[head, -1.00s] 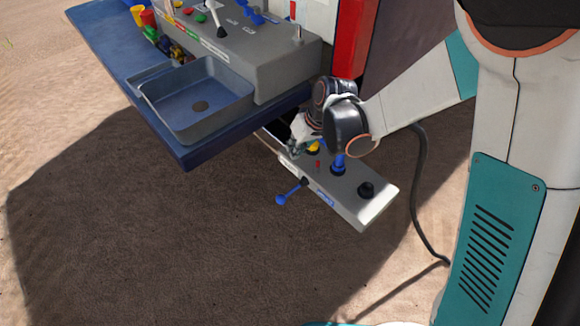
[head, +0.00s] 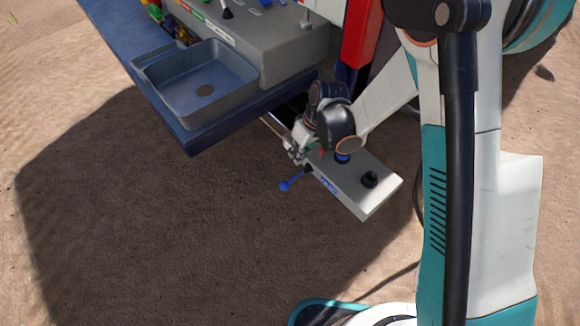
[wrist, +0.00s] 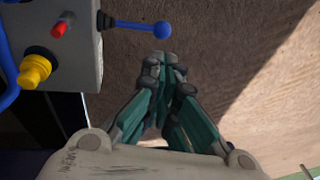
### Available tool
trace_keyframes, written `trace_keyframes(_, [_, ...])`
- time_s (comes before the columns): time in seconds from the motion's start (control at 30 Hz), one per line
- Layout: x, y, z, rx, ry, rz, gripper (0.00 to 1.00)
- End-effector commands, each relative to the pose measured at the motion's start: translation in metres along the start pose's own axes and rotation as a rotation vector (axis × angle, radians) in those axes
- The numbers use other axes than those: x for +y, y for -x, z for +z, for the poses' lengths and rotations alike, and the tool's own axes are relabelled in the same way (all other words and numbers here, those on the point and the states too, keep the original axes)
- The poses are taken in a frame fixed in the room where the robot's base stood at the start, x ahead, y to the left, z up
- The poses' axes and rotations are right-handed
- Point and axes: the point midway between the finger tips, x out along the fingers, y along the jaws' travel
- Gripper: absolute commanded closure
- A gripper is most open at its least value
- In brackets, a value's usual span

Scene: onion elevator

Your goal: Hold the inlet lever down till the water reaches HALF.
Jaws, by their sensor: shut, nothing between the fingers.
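A blue lever with a round ball end (head: 285,186) sticks out from the side of a low grey control box (head: 365,205). In the wrist view the lever's ball (wrist: 162,30) and thin rod lie across the top, the rod leaving a black boot on the box's side. I take this to be the inlet lever; the box's labels are too small to read. My gripper (wrist: 162,62) is shut and empty, its fingertips just below the ball in the picture, with a small visible gap. In the head view my gripper (head: 296,156) is beside the box, close to the lever. No readable water level shows.
The box also carries a yellow knob (wrist: 34,70), a small red peg (wrist: 60,28) and a black knob (head: 370,179). A blue bench (head: 200,143) with a grey basin (head: 240,87) stands at upper left. Sandy ground beyond the lever is clear.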

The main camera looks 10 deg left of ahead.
Motion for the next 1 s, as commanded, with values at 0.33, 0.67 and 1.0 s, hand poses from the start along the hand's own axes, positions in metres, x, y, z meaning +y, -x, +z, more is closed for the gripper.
trace_keyframes(0.33, [0.001, -0.063, 0.000, 0.000, 0.001, 0.000, 1.00])
trace_keyframes(0.67, [0.001, -0.119, 0.001, 0.001, 0.001, 0.001, 1.00])
trace_keyframes(1.0, [0.000, -0.135, 0.000, 0.001, 0.000, 0.001, 1.00])
